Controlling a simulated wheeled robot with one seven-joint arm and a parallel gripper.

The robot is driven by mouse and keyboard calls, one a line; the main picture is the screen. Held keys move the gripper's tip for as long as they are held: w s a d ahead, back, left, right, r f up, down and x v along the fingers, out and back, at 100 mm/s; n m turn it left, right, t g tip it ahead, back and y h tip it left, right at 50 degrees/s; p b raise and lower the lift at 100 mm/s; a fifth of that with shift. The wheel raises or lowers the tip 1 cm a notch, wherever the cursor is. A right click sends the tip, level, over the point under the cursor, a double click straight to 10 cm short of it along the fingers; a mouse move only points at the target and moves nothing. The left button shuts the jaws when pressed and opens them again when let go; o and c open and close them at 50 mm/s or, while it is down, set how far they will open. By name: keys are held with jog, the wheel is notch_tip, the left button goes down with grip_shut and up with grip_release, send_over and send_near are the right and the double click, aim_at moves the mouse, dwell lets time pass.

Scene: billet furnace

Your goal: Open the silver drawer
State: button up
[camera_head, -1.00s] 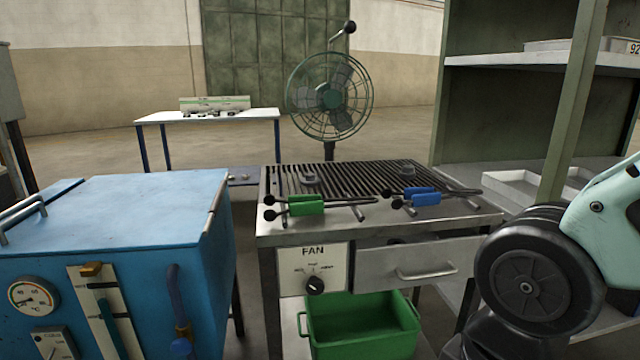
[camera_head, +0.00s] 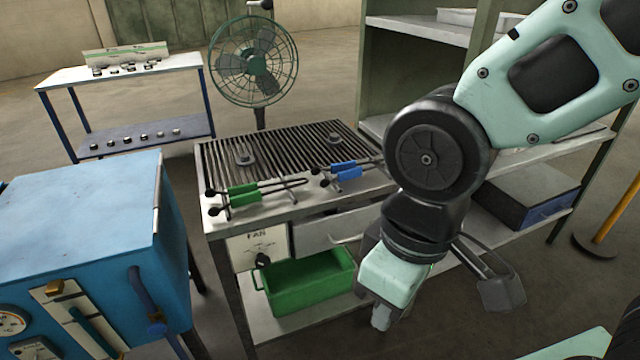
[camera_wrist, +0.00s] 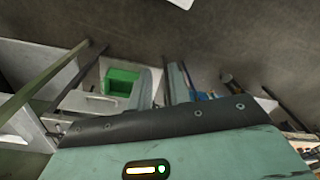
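The silver drawer (camera_head: 312,236) is set in the front of the steel bench, under the grill top and right of the FAN panel. Its front looks flush with the bench, and my arm hides its right part. Part of its bar handle (camera_head: 346,239) shows beside my wrist. My gripper (camera_head: 382,318) points down, in front of the bench and to the right of the green bin, apart from the drawer. In the wrist view its two fingers (camera_wrist: 164,85) stand apart with nothing seen between them. A pale panel that looks like the drawer front (camera_wrist: 88,103) shows left of them.
A green bin (camera_head: 308,290) sits on the bench's lower shelf. Green-handled tongs (camera_head: 243,194) and blue-handled tongs (camera_head: 345,173) lie on the grill top. A blue furnace box (camera_head: 85,210) stands left, a fan (camera_head: 254,62) behind, and a shelf rack (camera_head: 400,60) behind right.

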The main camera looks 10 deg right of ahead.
jog(key=w+d+f+m+t+y+b, duration=0.2)
jog(key=w+d+f+m+t+b, duration=0.15)
jog(key=w+f+b, duration=0.85)
jog(key=m+t+y+b, duration=0.8)
jog(key=m+t+b, duration=0.6)
jog(key=b, duration=0.4)
send_near(355, 236)
jog(key=shift+m+g, duration=0.35)
jog(key=b+x, duration=0.2)
jog(key=x, duration=0.8)
jog(key=shift+d, duration=0.1)
grip_shut()
